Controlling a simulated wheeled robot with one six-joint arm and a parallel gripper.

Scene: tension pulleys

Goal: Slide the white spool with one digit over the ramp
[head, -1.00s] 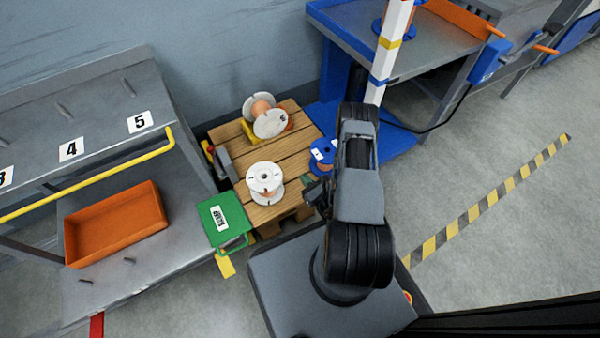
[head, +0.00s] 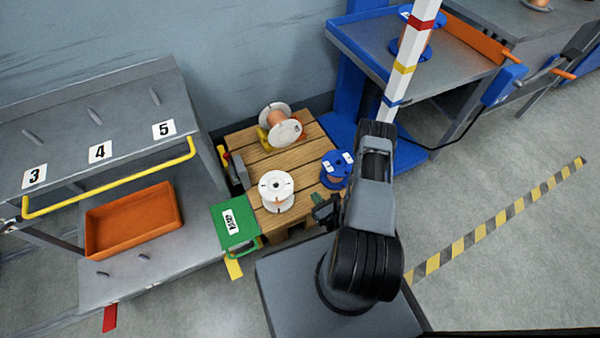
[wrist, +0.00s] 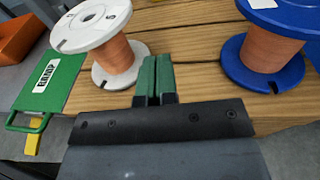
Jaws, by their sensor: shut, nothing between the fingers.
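A white spool (head: 276,190) with copper winding stands upright on the wooden pallet; it also shows in the wrist view (wrist: 112,50), with small marks on its top flange too blurred to read. Another white spool (head: 284,130) lies on its side at the back of the pallet. The green ramp (head: 236,222), labelled RAMP, is at the pallet's left front edge and also shows in the wrist view (wrist: 50,82). My gripper (wrist: 154,62) has its green fingertips together and empty, just right of the upright white spool. In the head view my gripper (head: 324,208) is low over the pallet's front.
A blue spool (head: 337,168) stands right of the upright white spool, close to my arm. A shelf (head: 150,258) with an orange bin (head: 135,222) is at the left. A striped post (head: 406,62) and blue-edged bench (head: 372,50) are at the back right.

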